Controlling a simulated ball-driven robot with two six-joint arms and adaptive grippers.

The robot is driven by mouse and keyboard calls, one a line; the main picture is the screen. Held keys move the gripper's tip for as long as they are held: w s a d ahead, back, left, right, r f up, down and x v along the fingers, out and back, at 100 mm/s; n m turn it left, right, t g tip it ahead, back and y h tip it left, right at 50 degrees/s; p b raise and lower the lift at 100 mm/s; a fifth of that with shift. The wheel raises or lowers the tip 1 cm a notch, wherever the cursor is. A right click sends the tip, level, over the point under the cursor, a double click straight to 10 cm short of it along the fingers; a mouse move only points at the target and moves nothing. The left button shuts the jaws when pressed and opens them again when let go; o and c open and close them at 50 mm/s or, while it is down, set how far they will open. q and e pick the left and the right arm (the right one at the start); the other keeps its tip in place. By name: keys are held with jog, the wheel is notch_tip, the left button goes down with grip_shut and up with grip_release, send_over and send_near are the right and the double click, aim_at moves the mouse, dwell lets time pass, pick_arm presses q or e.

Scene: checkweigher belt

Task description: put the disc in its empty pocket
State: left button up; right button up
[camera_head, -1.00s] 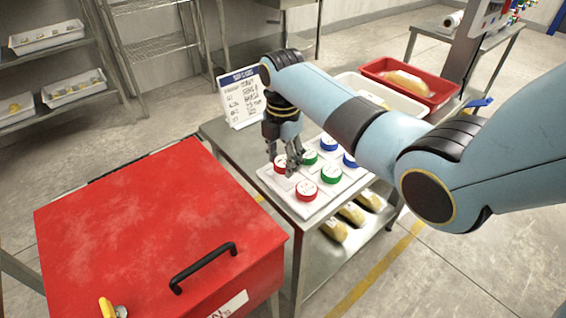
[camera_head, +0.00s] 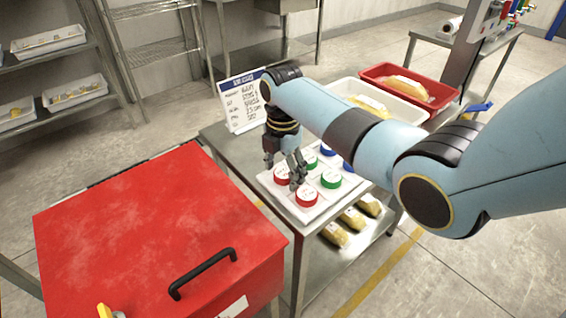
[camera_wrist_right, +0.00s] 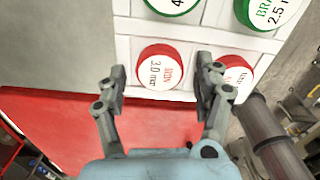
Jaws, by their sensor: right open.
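The white pocketed tray (camera_head: 305,213) lies on the steel table. A red disc with a white label (camera_head: 282,175) is at its near-left corner, partly hidden by my right gripper (camera_head: 284,167). In the wrist view this red disc (camera_wrist_right: 161,67) sits in the tray between the open fingers, with gaps on both sides. A second red disc (camera_head: 307,197) is beside it, partly behind a finger in the wrist view (camera_wrist_right: 237,70). Green discs (camera_head: 330,178) and blue discs (camera_head: 348,163) fill other places. I see no empty pocket. My left gripper is not in view.
A red lidded box (camera_head: 150,225) with a black handle stands at front left. A sign (camera_head: 243,100) stands behind the tray. A white bin (camera_head: 400,108) and a red bin (camera_head: 440,97) hold yellow packs at the back right.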

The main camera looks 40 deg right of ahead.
aim_at(283, 173)
notch_tip(283, 173, up, 12)
dwell(0.4)
jog(key=shift+r, duration=0.1)
